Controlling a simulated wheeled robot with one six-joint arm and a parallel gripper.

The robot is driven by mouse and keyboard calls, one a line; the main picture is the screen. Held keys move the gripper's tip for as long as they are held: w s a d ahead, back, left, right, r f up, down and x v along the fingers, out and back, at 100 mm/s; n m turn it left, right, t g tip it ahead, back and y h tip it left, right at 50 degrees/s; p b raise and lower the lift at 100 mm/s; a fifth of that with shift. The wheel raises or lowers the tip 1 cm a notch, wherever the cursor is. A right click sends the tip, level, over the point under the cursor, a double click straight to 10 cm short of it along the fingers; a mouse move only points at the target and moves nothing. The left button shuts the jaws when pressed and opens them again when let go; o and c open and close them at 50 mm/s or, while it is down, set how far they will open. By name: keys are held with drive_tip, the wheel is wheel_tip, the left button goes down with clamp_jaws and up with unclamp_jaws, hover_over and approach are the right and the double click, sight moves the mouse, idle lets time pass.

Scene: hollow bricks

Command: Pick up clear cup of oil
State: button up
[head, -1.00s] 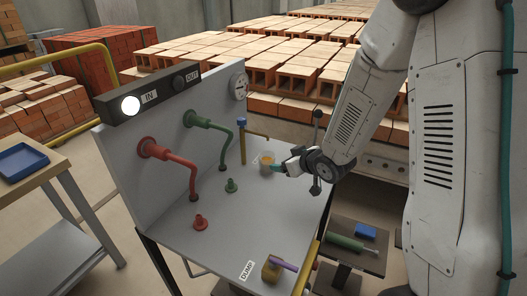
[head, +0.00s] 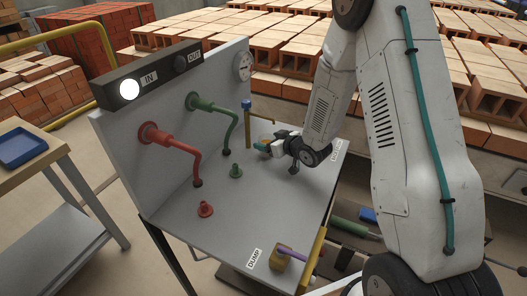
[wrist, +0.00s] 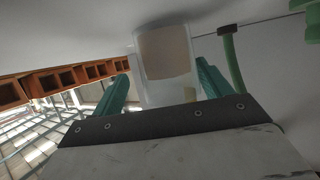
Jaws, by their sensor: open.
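The clear cup of oil (wrist: 166,58) stands between the two teal fingers of my gripper (wrist: 163,82) in the wrist view. It is see-through, with tan-orange contents. The fingers are open, one on each side of it, and a gap shows beside each. In the head view my gripper (head: 262,147) is low over the grey bench, by the yellow pipe with the blue top. Only a small orange part of the cup (head: 267,141) shows there; my gripper hides the rest.
The grey bench (head: 225,235) carries a red pipe (head: 175,148), a green pipe (head: 215,113), a red fitting (head: 205,209) and a green fitting (head: 236,170). The yellow pipe (head: 249,128) stands close behind my gripper. A gauge (head: 242,66) is on the back panel. The bench's front middle is clear.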

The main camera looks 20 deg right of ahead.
drive_tip(key=shift+a, duration=0.1)
drive_tip(key=c, duration=1.2)
drive_tip(key=shift+c, duration=0.2)
